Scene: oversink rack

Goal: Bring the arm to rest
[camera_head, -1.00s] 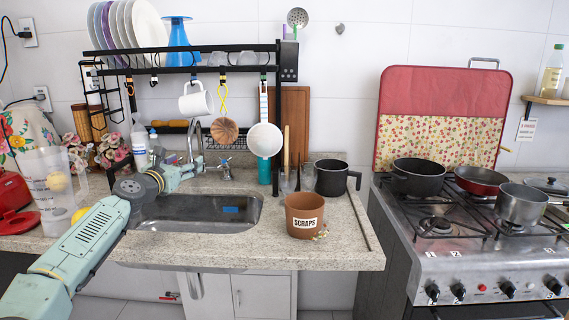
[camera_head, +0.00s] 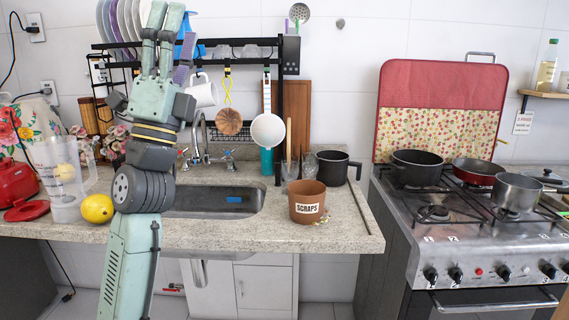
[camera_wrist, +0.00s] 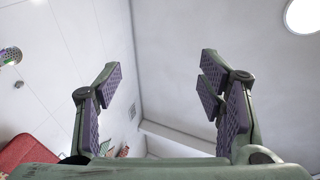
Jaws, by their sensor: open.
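My gripper (camera_head: 168,45) points straight up at the left of the head view, in front of the black oversink rack (camera_head: 200,54). Its fingers are apart with nothing between them. In the wrist view, my gripper (camera_wrist: 163,85) also shows open and empty, with purple pads facing a bare wall and ceiling. My arm stands upright in front of the counter and hides part of the sink (camera_head: 215,201), the rack and the plates (camera_head: 118,22) on it.
A yellow lemon (camera_head: 97,208) and a clear pitcher (camera_head: 62,180) stand just left of my arm. A brown scraps pot (camera_head: 306,201) sits right of the sink. Pans stand on the stove (camera_head: 440,215) at the right. Space in front of the counter's right side is clear.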

